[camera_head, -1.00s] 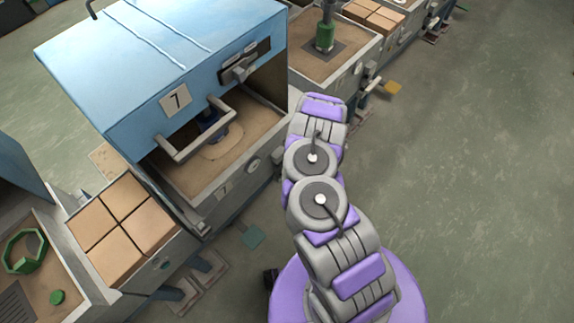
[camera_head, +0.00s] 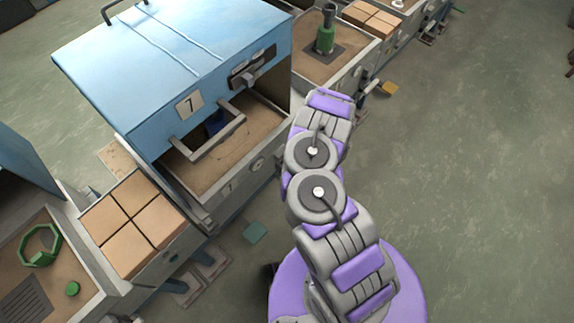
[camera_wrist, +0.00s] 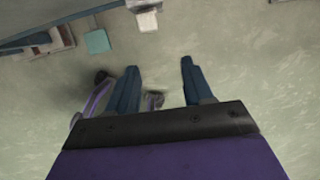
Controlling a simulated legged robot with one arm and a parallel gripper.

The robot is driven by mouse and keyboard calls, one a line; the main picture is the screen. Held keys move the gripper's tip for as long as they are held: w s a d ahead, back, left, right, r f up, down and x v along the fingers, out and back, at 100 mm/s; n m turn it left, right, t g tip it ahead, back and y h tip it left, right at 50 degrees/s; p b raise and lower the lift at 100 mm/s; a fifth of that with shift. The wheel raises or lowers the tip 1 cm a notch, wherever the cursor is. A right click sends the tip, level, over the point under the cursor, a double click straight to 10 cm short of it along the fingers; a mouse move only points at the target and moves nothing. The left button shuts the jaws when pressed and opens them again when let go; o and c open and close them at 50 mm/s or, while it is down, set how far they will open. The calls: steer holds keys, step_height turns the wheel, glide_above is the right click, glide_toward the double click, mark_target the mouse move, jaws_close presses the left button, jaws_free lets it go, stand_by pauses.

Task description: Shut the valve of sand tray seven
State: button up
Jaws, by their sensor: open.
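Sand tray seven (camera_head: 205,197) is the grey-rimmed box of sand under a blue hood (camera_head: 150,50). A plate with a 7 (camera_head: 190,104) is on the hood's front. A grey lever-like fitting (camera_head: 246,78) sits at a dark slot on the hood, and a round fitting (camera_head: 258,165) is on the tray's outer side. I cannot tell which part is the valve. My gripper (camera_wrist: 158,82) shows in the wrist view with its two dark blue fingers apart and nothing between them, above the floor. In the head view my arm hides it; the arm's visible end is right of the tray.
A grey bar handle (camera_head: 210,142) juts from the hood front. Brown blocks (camera_head: 130,220) fill the neighbouring box at left. A teal pedal (camera_head: 255,232) lies low beside the tray and also shows in the wrist view (camera_wrist: 97,41).

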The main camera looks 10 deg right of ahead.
steer(key=d+p+v, duration=0.1)
steer(key=p+v, duration=0.6)
steer(key=v, duration=0.1)
steer(key=shift+s+d+r, duration=0.15)
steer(key=shift+s+d, duration=0.2)
steer(key=shift+d, duration=0.05)
stand_by(0.3)
steer(key=shift+a, duration=0.1)
stand_by(0.5)
steer(key=p+v, duration=1.7)
steer(key=p, duration=0.2)
steer(key=shift+d, duration=0.2)
stand_by(0.5)
